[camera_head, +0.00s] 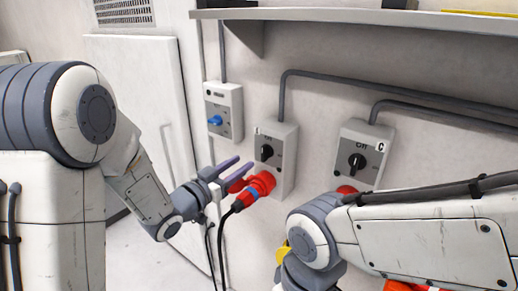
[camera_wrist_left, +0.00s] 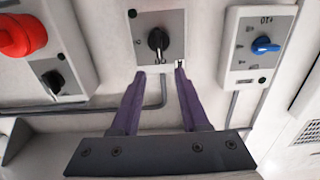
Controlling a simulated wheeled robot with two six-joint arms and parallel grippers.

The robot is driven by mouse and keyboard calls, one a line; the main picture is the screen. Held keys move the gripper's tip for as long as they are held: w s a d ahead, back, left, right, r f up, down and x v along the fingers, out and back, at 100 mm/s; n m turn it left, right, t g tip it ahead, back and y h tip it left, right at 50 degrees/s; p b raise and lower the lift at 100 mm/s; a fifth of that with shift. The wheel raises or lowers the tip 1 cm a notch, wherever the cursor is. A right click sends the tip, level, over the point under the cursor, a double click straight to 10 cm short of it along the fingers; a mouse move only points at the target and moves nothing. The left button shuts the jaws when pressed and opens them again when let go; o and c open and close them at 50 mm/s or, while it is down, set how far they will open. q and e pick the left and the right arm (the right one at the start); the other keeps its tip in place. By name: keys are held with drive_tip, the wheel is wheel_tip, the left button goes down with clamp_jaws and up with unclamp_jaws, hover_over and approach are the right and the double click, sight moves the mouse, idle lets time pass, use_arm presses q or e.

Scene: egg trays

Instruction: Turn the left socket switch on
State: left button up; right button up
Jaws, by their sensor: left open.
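The left socket box (camera_head: 287,170) is grey and wall-mounted, with a black rotary switch (camera_head: 267,152) on its face. A red plug (camera_head: 262,185) with a black cable sits at its lower part. My left gripper (camera_head: 235,168) is open, its purple fingers just left of this box in the head view. In the left wrist view the same black switch (camera_wrist_left: 158,40) lies just beyond and between the two fingertips (camera_wrist_left: 160,73), with nothing gripped. The switch appears apart from the fingers. My right arm crosses the lower right; its gripper is not visible.
A box with a blue knob (camera_head: 215,120) is to the left, and another socket box with a black switch (camera_head: 357,163) to the right. A shelf (camera_head: 380,18) overhangs the boxes. Grey conduits (camera_head: 283,95) run along the wall.

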sight(262, 149)
use_arm(q)
drive_tip(key=p+x, duration=0.3)
drive_tip(key=x, duration=0.6)
drive_tip(key=shift+s+p, duration=0.1)
drive_tip(key=shift+p, duration=0.25)
clamp_jaws()
